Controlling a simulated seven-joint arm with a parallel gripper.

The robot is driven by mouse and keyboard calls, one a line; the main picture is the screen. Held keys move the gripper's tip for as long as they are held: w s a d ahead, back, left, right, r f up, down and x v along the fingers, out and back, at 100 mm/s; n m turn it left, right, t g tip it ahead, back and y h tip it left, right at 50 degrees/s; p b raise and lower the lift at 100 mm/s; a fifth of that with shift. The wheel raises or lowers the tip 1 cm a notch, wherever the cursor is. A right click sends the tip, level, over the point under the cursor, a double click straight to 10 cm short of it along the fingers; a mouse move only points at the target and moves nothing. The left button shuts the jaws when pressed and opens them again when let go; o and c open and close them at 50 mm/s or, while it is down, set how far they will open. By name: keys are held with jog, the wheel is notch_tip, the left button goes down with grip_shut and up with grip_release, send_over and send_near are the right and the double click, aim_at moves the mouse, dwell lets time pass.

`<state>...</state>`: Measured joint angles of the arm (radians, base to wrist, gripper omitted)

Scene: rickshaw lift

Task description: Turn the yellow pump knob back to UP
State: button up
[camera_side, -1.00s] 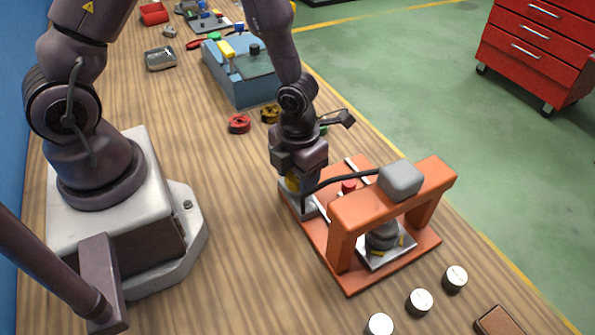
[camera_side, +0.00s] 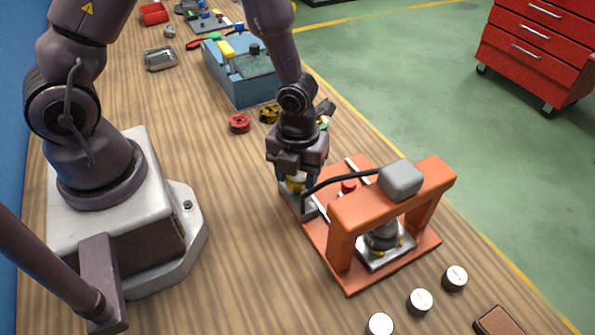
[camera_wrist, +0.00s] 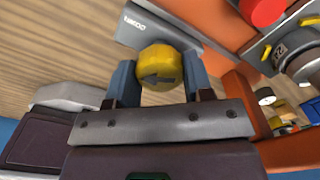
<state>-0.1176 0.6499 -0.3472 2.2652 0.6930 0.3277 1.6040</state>
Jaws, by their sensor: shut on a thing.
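The yellow pump knob (camera_wrist: 158,68) sits between the two fingers of my gripper (camera_wrist: 160,84) in the wrist view. A dark pointer mark shows on its face. The fingers are shut on it from both sides. In the side view my gripper (camera_side: 297,178) is over the grey pump block (camera_side: 303,205) at the left end of the orange press base, and only a little of the yellow knob (camera_side: 296,187) shows under it. Lettering on the grey plate (camera_wrist: 150,27) beside the knob is too small and turned to read surely.
The orange press frame (camera_side: 352,216) stands just right of my gripper, with a grey box on top and a black hose. A red button (camera_side: 348,186) is close by. Several white-topped cylinders (camera_side: 419,301) stand in front. Red (camera_side: 239,124) and yellow (camera_side: 270,113) round parts lie behind.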

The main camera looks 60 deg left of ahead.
jog(key=n, duration=0.4)
jog(key=shift+n, duration=0.3)
jog(key=n, duration=0.3)
jog(key=shift+n, duration=0.3)
jog(key=n, duration=0.4)
jog(key=shift+n, duration=0.3)
jog(key=n, duration=0.3)
jog(key=shift+n, duration=0.3)
jog(key=n, duration=1)
jog(key=shift+n, duration=2.2)
